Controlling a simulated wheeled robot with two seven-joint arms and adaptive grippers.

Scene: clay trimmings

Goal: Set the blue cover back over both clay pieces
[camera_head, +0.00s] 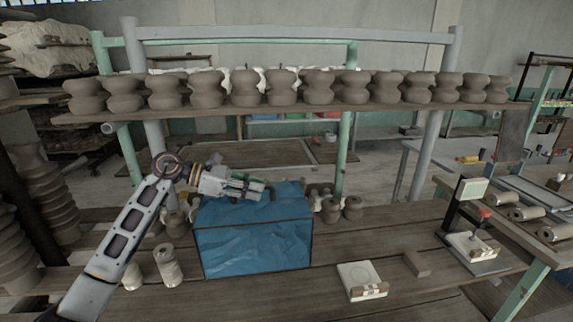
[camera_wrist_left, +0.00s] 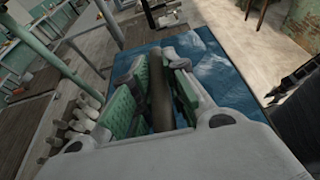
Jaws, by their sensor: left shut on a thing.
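The blue cover (camera_head: 252,246) is a box shape with dark edges and crinkled blue sides, standing on the wooden bench. My left gripper (camera_head: 262,189) is over its top, shut on a dark bar-like handle. In the left wrist view the green finger pads (camera_wrist_left: 155,98) close on both sides of the dark handle (camera_wrist_left: 160,92), with the blue cover (camera_wrist_left: 215,65) below. I cannot tell whether the cover rests fully on the bench. Any clay pieces under it are hidden. My right gripper does not show.
Small clay pots (camera_head: 352,208) stand behind the cover at right. Two pale cylinders (camera_head: 168,264) stand at its left. A white block (camera_head: 361,280), a brown block (camera_head: 416,263) and a device with a red knob (camera_head: 484,214) are at right. A pot shelf (camera_head: 290,108) spans above.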

